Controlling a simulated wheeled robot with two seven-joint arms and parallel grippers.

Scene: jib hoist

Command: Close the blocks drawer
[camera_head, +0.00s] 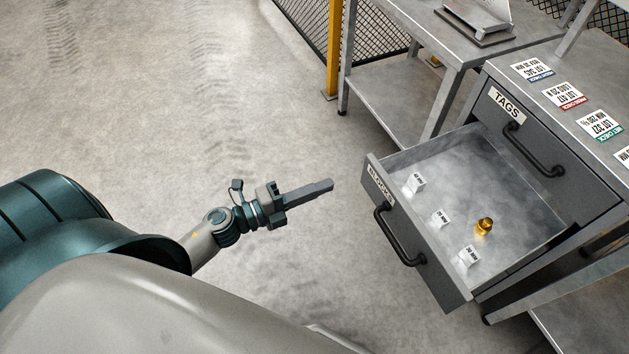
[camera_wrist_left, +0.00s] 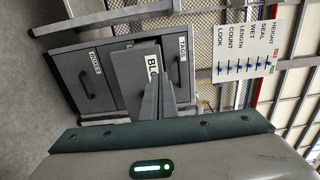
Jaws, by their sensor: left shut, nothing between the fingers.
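The blocks drawer (camera_head: 417,250) is pulled far out of the grey cabinet, its front labelled BLOCKS with a dark bar handle (camera_head: 398,235). Inside lie several small white labelled blocks, one of them here (camera_head: 414,183), and a brass-coloured piece (camera_head: 484,227). My left gripper (camera_head: 331,184) is shut and empty, to the left of the drawer front and apart from it in the head view. In the left wrist view its fingers (camera_wrist_left: 160,100) overlap the drawer front (camera_wrist_left: 134,72) and hide part of the label. My right gripper is not in view.
The tags drawer (camera_head: 545,140) above is shut. Several lot cards, one here (camera_head: 562,95), lie on the cabinet top. A metal bench (camera_head: 450,45) and a yellow post (camera_head: 334,45) stand behind. The floor left of the drawer is clear. A sign board (camera_wrist_left: 246,50) hangs behind.

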